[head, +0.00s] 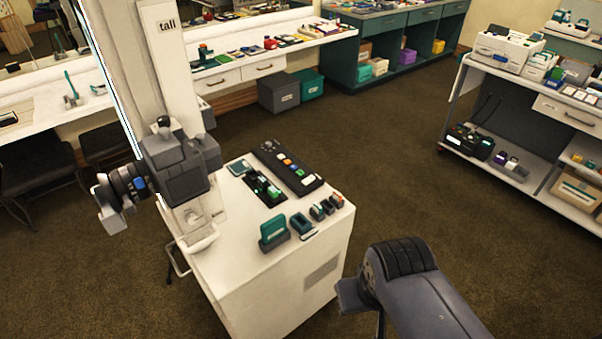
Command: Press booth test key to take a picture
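The booth is a white cabinet (285,275) with a tall white column behind it, marked "tall" at the top. A grey camera (186,172) is mounted on the column, its lens to the left. On the cabinet's top lies a long black control panel (262,149) with several small keys, among them an orange key (287,163) and a green key (300,173). The lettering is too small to read, so I cannot tell which is the test key. My arm shows at the lower right, apart from the cabinet. My gripper is not in view.
On the cabinet top are a black tray (258,199) with green pieces, a teal upright item (273,229) and several small items near the front edge. A white shelf cart (525,130) stands at the right. Brown carpet (385,160) is clear between them.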

